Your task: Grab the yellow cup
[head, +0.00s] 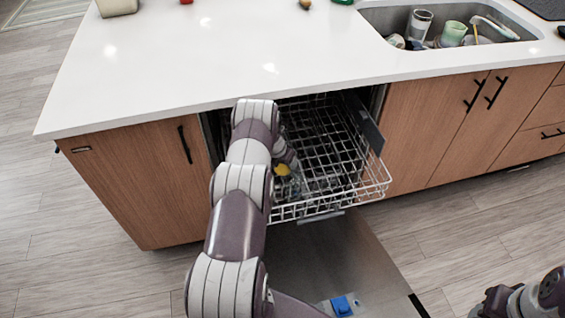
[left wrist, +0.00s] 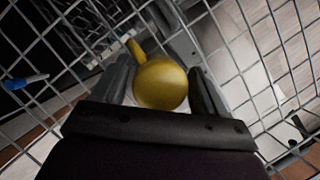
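The yellow cup (head: 282,169) sits in the upper dishwasher rack (head: 350,187), near its left side. In the left wrist view the cup (left wrist: 160,83) shows its round yellow side, with its handle pointing up and left. My left gripper (left wrist: 160,75) has its two dark fingers spread, one on each side of the cup. Whether either finger touches the cup is hard to tell. In the head view my left arm hides much of the gripper (head: 287,160). My right gripper is out of view; only part of my right arm shows at the lower right.
The white countertop (head: 230,60) overhangs the dishwasher. The open dishwasher door (head: 325,260) lies below the rack. The sink (head: 375,18) at upper right holds several dishes. Wooden cabinets (head: 140,185) stand on both sides.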

